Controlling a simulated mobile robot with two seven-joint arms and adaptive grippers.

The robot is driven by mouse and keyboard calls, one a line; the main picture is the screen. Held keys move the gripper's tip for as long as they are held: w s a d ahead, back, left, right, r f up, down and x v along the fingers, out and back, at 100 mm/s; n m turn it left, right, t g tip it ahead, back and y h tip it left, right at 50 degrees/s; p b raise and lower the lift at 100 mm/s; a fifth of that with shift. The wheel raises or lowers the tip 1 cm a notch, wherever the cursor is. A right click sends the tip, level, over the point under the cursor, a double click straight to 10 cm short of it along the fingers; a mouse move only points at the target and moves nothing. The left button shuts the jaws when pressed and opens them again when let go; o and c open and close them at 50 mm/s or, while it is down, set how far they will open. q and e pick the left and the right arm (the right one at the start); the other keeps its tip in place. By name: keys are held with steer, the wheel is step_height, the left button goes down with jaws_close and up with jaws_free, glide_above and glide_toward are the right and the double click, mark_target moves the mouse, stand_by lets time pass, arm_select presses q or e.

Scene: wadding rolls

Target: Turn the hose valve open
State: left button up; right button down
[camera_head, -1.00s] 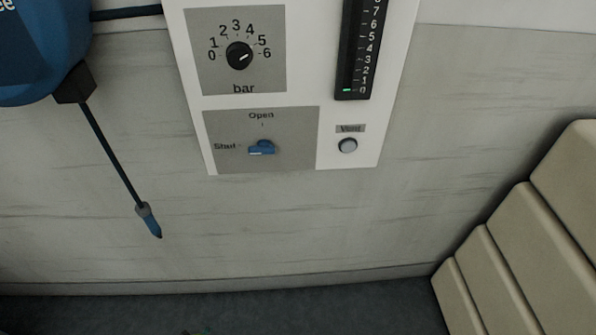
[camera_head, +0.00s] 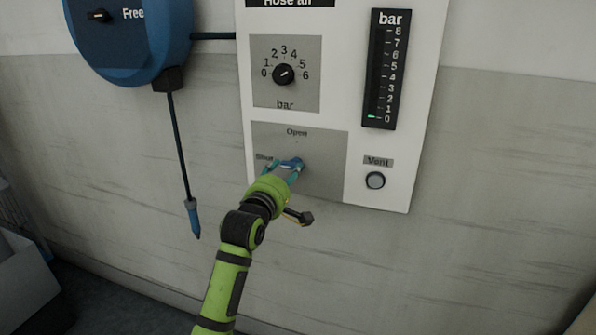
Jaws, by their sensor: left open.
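The hose valve (camera_head: 299,162) is a small blue lever on a grey plate (camera_head: 325,165) low on the white wall panel. The plate is marked "Open" above and "Shut" at the left. My left gripper (camera_head: 289,165), on a green arm, is open at the valve, its fingertips around or just in front of the lever. The gripper hides most of the valve, so I cannot tell whether they touch or how the lever is turned. My right gripper is not in view.
The panel also has a bar dial (camera_head: 283,75), a bar gauge (camera_head: 385,70) with a green mark near 0, and a round Vent button (camera_head: 375,180). A blue hose reel (camera_head: 130,45) with a hanging hose (camera_head: 178,145) is at the left.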

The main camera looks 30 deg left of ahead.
mark_target(293, 165)
arm_select(q)
steer(key=shift+x, duration=1.2)
steer(key=shift+w, duration=0.75)
steer(key=c, duration=1)
steer(key=shift+o, duration=0.2)
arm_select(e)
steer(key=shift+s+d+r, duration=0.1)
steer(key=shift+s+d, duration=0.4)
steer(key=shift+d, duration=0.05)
arm_select(q)
steer(key=shift+r, duration=0.15)
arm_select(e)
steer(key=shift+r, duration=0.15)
